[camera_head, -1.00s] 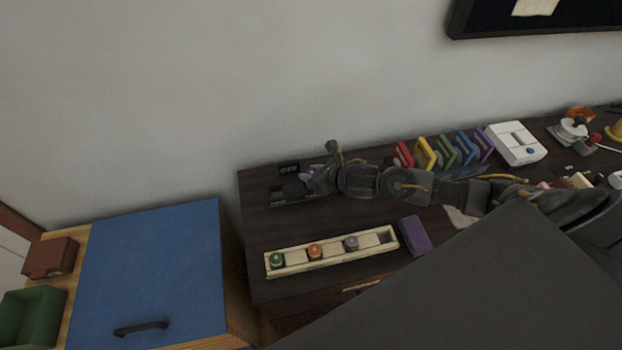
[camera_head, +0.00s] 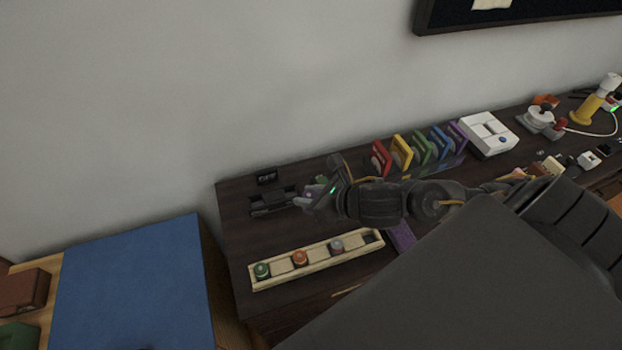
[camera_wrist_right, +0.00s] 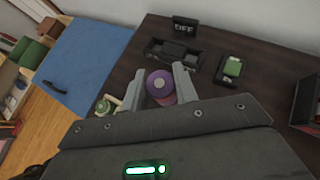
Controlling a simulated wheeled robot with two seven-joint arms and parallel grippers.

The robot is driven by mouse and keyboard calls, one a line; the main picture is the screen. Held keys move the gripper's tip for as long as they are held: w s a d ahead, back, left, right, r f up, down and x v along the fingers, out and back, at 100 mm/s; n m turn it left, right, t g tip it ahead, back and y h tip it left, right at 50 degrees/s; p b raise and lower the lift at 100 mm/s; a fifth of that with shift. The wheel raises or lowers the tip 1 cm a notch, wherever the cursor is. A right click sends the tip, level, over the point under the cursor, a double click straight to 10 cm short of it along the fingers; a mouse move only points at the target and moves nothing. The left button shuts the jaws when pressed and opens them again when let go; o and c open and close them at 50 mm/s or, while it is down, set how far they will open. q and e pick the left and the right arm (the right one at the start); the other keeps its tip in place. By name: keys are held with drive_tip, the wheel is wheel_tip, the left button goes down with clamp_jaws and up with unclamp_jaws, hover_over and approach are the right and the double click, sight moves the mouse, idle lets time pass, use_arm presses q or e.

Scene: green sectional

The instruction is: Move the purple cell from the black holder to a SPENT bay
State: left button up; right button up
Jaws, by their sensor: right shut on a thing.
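My right gripper (camera_head: 308,198) is shut on the purple cell, just right of the black holder in the head view. In the right wrist view the purple cell (camera_wrist_right: 160,84) sits between the two fingers of the gripper (camera_wrist_right: 160,88). The black holder (camera_head: 262,209) lies at the desk's left end, and it also shows beyond the fingers in the right wrist view (camera_wrist_right: 155,55). A cream tray (camera_head: 320,256) at the desk's front holds a green cell (camera_head: 262,270), an orange cell (camera_head: 300,258) and a greyish cell (camera_head: 337,245). Its right-end bay looks empty. I cannot read any SPENT label. My left gripper is out of view.
A small OFF sign (camera_head: 267,176) stands behind the holder. A green block on a black base (camera_wrist_right: 232,68) is right of the holder in the right wrist view. Coloured upright panels (camera_head: 422,148) line the desk's back. A blue-topped cabinet (camera_head: 135,280) stands left.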

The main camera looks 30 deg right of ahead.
drive_tip(key=w+a+r+n+g+y, duration=0.1)
drive_tip(key=w+r+n+g+y, duration=0.3)
drive_tip(key=r+n, duration=0.3)
drive_tip(key=shift+a+y, duration=0.4)
drive_tip(key=shift+y, duration=0.3)
